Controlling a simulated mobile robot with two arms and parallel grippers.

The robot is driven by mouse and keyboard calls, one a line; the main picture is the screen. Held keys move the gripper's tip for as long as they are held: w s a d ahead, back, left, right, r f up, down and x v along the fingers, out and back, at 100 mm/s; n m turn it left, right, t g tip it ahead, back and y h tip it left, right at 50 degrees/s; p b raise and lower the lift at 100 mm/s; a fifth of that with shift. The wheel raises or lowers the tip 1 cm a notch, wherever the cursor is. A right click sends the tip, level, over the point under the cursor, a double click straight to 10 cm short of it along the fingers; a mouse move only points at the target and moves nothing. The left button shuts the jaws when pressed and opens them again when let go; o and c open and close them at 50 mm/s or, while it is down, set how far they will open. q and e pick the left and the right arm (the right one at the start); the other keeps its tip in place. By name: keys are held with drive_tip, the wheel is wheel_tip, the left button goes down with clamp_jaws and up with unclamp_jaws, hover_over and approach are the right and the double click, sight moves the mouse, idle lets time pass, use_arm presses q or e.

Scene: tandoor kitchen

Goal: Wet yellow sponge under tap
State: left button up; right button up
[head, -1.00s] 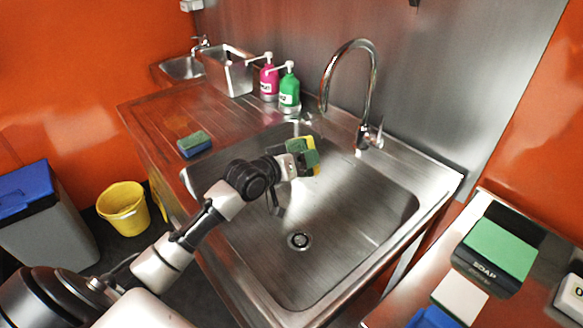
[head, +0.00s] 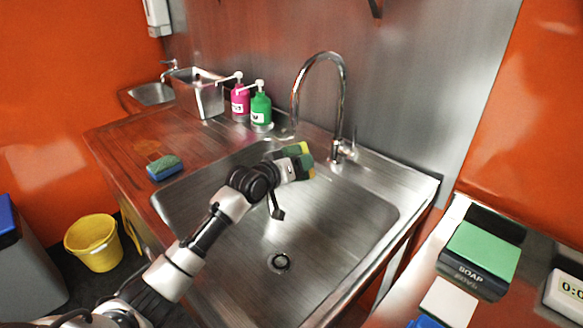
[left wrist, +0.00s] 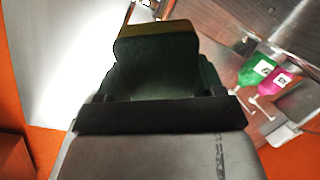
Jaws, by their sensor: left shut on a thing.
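The yellow sponge (head: 303,148), with a green side, is held in my left gripper (head: 297,164) above the sink basin (head: 340,215). In the left wrist view the sponge (left wrist: 155,60) is dark and fills the space between the fingers; the gripper (left wrist: 158,100) is shut on it. The curved tap (head: 342,95) stands behind the basin, its spout (head: 294,105) above and behind the sponge in the head view. No water shows coming from it. The tap lever (head: 348,150) is at its base. My right gripper is not in view.
A blue-green sponge (head: 165,167) lies on the drainboard (head: 125,140). Pink (head: 239,101) and green (head: 261,108) pump bottles stand behind the basin. A yellow bucket (head: 93,243) is on the floor. A soap box (head: 480,258) sits on the right counter. The basin's right half is clear.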

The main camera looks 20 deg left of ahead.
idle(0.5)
use_arm(q)
drive_tip(key=f+p+v, duration=0.1)
drive_tip(key=p+v, duration=0.3)
drive_tip(key=v, duration=0.3)
drive_tip(key=shift+s+f+p, duration=0.3)
drive_tip(key=shift+s+p, duration=0.1)
drive_tip(key=shift+s, duration=0.2)
idle(1.0)
drive_tip(key=s+a+r+p, duration=0.1)
drive_tip(key=s+r+p, duration=0.3)
drive_tip(key=s+p, duration=0.1)
drive_tip(key=shift+p, duration=0.65)
drive_tip(key=shift+w+a, duration=0.1)
